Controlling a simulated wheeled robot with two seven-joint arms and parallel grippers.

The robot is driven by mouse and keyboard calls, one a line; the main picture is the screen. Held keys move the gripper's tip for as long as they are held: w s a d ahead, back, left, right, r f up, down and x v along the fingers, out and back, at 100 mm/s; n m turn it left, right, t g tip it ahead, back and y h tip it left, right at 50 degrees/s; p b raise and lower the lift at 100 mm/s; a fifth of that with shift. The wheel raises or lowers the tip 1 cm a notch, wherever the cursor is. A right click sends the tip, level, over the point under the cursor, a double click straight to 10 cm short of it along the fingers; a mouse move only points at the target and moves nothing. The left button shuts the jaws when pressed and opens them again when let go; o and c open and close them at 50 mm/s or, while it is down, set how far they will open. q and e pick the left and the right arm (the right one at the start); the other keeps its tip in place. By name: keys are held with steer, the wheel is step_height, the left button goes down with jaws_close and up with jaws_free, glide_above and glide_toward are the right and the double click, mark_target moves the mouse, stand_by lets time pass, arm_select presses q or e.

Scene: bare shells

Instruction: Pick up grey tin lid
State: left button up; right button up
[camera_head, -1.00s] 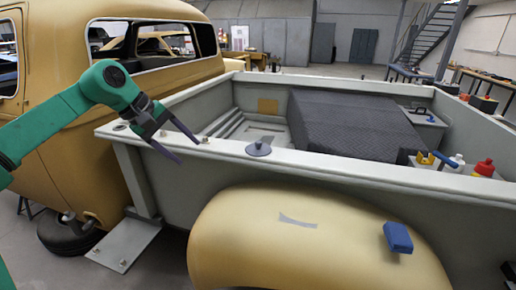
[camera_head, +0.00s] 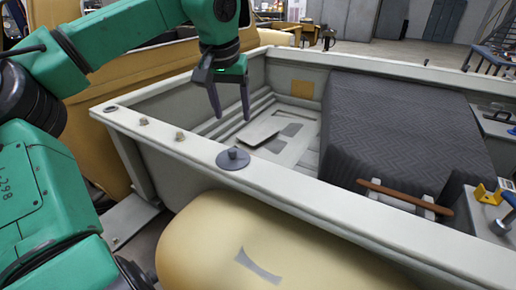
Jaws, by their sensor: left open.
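The grey tin lid (camera_head: 232,159) is a round flat disc with a small upright knob. It lies on the near top rail of the truck bed, left of the picture's middle. My left gripper (camera_head: 232,114) is open and empty, with its fingers pointing down. In the picture its fingertips are a little above the lid's knob, apart from it. The lid is not hidden. My right gripper is not in view.
Small knobs (camera_head: 180,136) stand on the near rail (camera_head: 330,205) left of the lid. Inside the bed lie a flat grey panel (camera_head: 259,134) and a dark ribbed cover (camera_head: 400,125). A brown-handled tool (camera_head: 405,196) lies at right. The yellow fender (camera_head: 215,240) bulges below the rail.

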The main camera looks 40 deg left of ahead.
arm_select(q)
steer(key=p, duration=0.2)
glide_toward(232, 150)
steer(key=shift+s+a+f, duration=0.15)
steer(key=shift+a+f, duration=0.05)
steer(key=shift+f, duration=1)
steer(key=p+x, duration=0.1)
steer(key=x, duration=0.2)
steer(key=w+p+x, duration=0.1)
steer(key=p+x, duration=0.1)
steer(key=x, duration=0.2)
steer(key=shift+r, duration=0.15)
steer(key=shift+s, duration=0.1)
steer(key=shift+a, duration=0.1)
steer(key=c, duration=0.3)
jaws_close()
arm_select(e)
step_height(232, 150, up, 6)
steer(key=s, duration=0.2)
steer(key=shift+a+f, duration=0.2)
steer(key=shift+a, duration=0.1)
